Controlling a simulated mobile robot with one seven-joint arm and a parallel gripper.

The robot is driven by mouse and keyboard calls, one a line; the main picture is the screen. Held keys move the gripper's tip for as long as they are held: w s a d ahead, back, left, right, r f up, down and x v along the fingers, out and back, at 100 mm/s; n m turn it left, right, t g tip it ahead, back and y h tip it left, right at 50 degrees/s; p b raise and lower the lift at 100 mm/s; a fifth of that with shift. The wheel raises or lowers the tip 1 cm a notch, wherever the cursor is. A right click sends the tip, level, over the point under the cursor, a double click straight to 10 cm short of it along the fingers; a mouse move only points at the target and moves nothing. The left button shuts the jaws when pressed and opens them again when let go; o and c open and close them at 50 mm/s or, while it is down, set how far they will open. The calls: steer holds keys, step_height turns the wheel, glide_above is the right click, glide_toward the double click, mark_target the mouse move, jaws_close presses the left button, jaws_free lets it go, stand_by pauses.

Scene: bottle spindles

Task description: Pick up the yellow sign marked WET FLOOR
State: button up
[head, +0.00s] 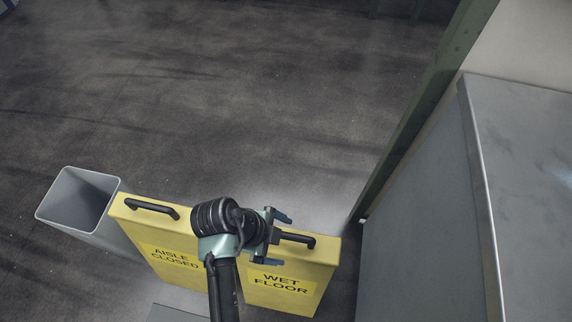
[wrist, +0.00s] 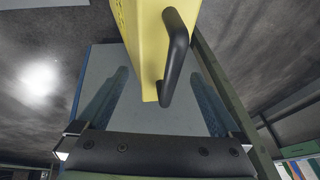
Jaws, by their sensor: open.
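The yellow sign marked WET FLOOR (head: 285,285) stands upright at the lower middle of the head view, with a black handle (head: 304,239) on its top edge. My gripper (head: 277,238) is at the left end of this handle, its two dark blue fingers apart. In the wrist view, the black handle (wrist: 175,60) and the end of a yellow sign (wrist: 142,45) appear between my open fingers (wrist: 160,75). Nothing is clearly gripped; whether a finger touches the handle I cannot tell. My arm hides part of the sign's left side.
A second yellow sign marked AISLE CLOSED (head: 165,245) stands close on the left, with its own black handle (head: 152,208). A grey open bin (head: 78,200) is left of it. A green post (head: 425,100) and grey cabinet (head: 415,240) stand right. The floor behind is clear.

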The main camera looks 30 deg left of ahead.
mark_target(292, 242)
steer(key=shift+b+x, duration=0.9)
steer(key=shift+x, duration=1.45)
steer(key=shift+w+f, duration=0.1)
steer(key=shift+f, duration=0.1)
steer(key=shift+c, duration=0.2)
jaws_close()
steer(key=shift+w+r, duration=0.1)
steer(key=shift+r, duration=0.05)
